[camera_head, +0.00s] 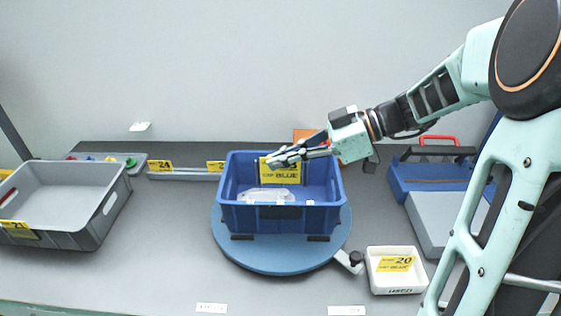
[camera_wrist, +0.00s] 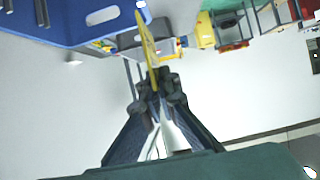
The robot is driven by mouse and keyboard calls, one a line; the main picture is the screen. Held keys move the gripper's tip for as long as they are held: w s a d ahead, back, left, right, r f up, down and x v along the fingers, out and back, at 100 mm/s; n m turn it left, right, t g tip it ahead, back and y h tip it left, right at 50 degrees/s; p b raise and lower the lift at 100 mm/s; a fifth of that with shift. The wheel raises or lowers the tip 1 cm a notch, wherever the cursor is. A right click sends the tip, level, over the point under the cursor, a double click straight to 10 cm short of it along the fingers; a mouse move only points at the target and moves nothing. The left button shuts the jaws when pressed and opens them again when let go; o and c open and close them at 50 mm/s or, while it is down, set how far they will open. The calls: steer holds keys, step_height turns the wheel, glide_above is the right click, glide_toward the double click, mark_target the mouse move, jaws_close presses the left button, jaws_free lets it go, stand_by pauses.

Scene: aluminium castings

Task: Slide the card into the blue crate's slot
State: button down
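The yellow card (camera_head: 281,174), printed with "BLUE", hangs upright from my gripper (camera_head: 283,157) over the inside of the blue crate. In the wrist view, my gripper (camera_wrist: 158,82) is shut on the card (camera_wrist: 147,38), which shows nearly edge-on. The blue crate (camera_head: 280,219) stands on a round blue turntable. A clear, pale piece (camera_head: 266,195) shows at the crate's front wall or just inside it; I cannot tell which. Dark pieces show low on the crate's front. I cannot make out the slot clearly. The crate (camera_wrist: 75,28) also shows at the wrist view's upper left.
The turntable (camera_head: 262,262) has a lever at its right. A white bin (camera_head: 397,285) with a yellow card stands right of it. A grey crate (camera_head: 83,240) stands at left. A narrow grey tray (camera_head: 184,176) lies behind. A blue case (camera_head: 428,177) is at right.

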mark_target(281, 180)
steer(key=shift+f+b, duration=2.8)
steer(key=shift+b, duration=1.5)
steer(key=shift+f+b, duration=2.9)
steer(key=shift+b, duration=0.2)
steer(key=c, duration=2.6)
jaws_free()
steer(key=o, duration=0.5)
steer(key=v, duration=1.2)
